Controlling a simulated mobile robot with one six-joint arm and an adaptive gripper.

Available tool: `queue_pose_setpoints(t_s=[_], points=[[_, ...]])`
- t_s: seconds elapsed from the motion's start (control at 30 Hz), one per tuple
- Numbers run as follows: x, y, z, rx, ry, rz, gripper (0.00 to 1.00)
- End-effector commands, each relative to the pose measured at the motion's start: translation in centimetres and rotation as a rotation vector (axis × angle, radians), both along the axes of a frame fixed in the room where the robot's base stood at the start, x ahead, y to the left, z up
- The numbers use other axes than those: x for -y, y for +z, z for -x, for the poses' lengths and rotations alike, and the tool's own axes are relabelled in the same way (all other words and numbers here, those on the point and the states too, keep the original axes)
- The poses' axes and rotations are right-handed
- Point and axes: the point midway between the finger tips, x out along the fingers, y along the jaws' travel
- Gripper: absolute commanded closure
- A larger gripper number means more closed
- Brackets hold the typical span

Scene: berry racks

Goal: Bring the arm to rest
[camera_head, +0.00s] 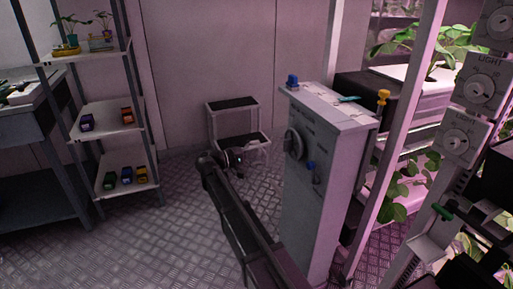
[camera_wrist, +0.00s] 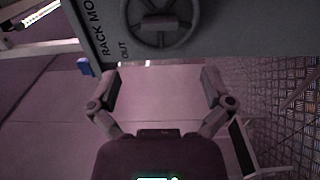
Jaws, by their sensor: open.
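My arm (camera_head: 238,215) reaches from the bottom of the head view toward the middle, left of the grey control cabinet. My gripper (camera_head: 236,158) is at its far end, dark and small there, in front of the step stool. In the wrist view my gripper (camera_wrist: 162,84) has its two fingers spread wide with nothing between them. A handwheel (camera_wrist: 160,18) on a grey panel marked "RACK MO" and "OUT" lies beyond the fingertips, apart from them.
The grey cabinet (camera_head: 310,190) carries a handwheel (camera_head: 294,143) and blue knobs. A two-step stool (camera_head: 233,104) stands by the back wall. A shelf (camera_head: 122,118) with small coloured blocks and plants stands left. Plant racks are right. The floor (camera_head: 165,225) left of my arm is clear.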

Motion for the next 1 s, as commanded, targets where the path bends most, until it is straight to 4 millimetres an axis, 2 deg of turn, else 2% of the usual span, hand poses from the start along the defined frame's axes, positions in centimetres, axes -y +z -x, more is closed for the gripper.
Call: queue_pose_setpoints(t_s=[0.17, 0.37, 0.5, 0.7, 1.0], points=[[1.0, -0.7, 0.6, -0.014, -0.008, -0.033, 0.0], [4.4, -3.3, 2.7, -0.064, -0.038, -0.165, 0.0], [7.4, -6.1, 5.1, -0.114, -0.07, -0.314, 0.0], [10.8, -10.3, 9.3, -0.177, -0.117, -0.559, 0.0], [13.1, -15.2, 16.0, -0.238, -0.181, -0.933, 0.0]])
